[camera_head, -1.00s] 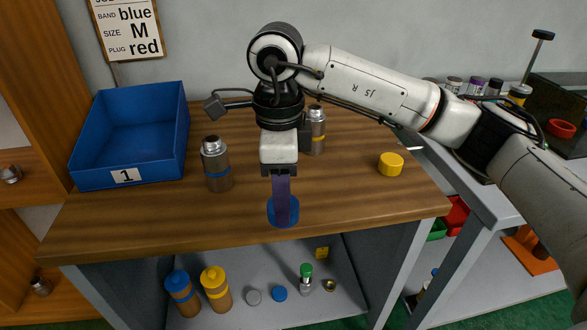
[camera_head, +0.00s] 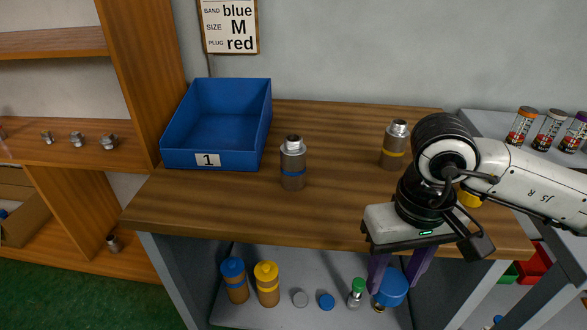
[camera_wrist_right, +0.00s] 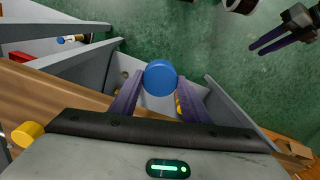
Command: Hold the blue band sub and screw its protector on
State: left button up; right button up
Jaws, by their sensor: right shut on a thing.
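My right gripper (camera_head: 393,282) is shut on a blue protector (camera_head: 395,290), a round cap. It holds the cap in front of the table's front edge, right of the sub and apart from it. In the right wrist view the cap (camera_wrist_right: 160,77) sits between the purple fingertips. My left gripper (camera_wrist_right: 257,49) shows at that view's upper right, its fingers apart with nothing between them; it is outside the head view.
Blue bin 1 (camera_head: 207,160) stands at the table's back left. A yellow band sub (camera_head: 394,147) and a partly hidden yellow cap (camera_head: 470,198) are farther right. The lower shelf (camera_head: 330,270) holds capped subs and small caps.

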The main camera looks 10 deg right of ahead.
aim_at(292, 152)
jog(key=z, duration=1.15)
jog(key=k, duration=0.8)
jog(key=u, duration=0.65)
jog(key=i, duration=0.55)
